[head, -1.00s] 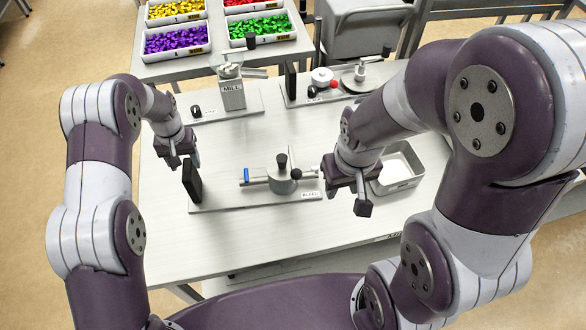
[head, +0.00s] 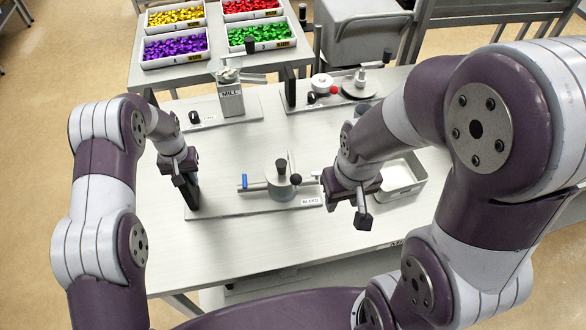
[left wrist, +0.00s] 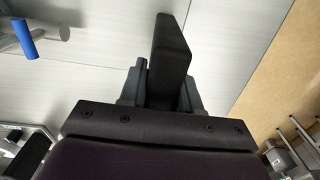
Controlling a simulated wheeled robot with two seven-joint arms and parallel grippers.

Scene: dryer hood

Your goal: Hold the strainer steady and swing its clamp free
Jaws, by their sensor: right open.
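The strainer is most likely the grey cylinder (head: 278,186) with a black knob on top, on a flat base plate (head: 235,209) in the middle of the table. A blue-tipped bar (head: 243,181) sticks out to its left, also seen in the left wrist view (left wrist: 25,38). A black ball-ended lever (head: 296,180) at its right is perhaps the clamp. A black upright plate (left wrist: 172,50) stands at the base's left end. My left gripper (head: 184,183) has its fingers close against both sides of that plate. My right gripper (head: 362,207) is open and empty, right of the strainer.
A metal tray (head: 405,190) sits just behind my right gripper. The mill (head: 231,100) and another fixture with a round disc (head: 359,88) stand at the back. The table front (head: 260,245) is clear. Bins of coloured pieces stand on a farther table.

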